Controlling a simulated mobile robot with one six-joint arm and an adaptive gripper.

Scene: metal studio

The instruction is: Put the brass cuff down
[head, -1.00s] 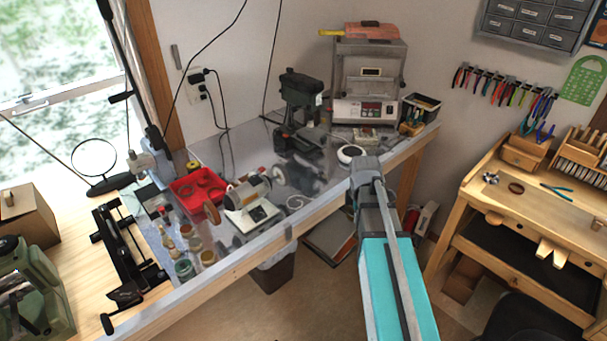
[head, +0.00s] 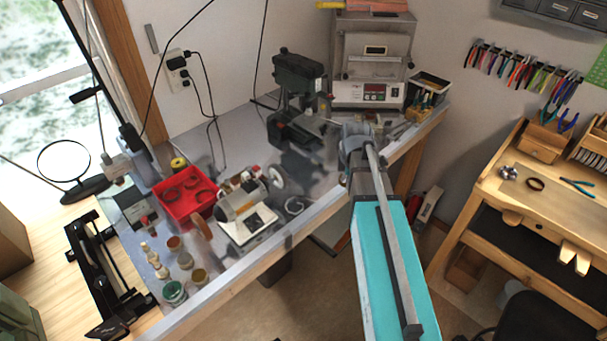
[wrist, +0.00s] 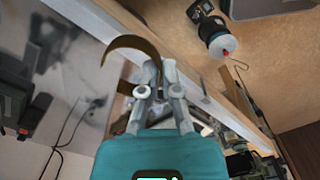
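The brass cuff (wrist: 133,43) shows in the wrist view as a dark, brownish open curve at the fingertips. My gripper (wrist: 152,72) is closed around one end of it; the rest of the cuff curves out to the left. In the head view my arm reaches over the right part of the grey workbench (head: 325,205), near its front edge. The gripper's fingers and the cuff are hidden there behind my arm.
A red tray (head: 185,197) with dark rings and a polishing motor (head: 243,206) stand on the bench's left part. A drill press (head: 298,95) and a kiln (head: 370,65) stand behind. A wooden jeweller's bench (head: 545,205) is at right.

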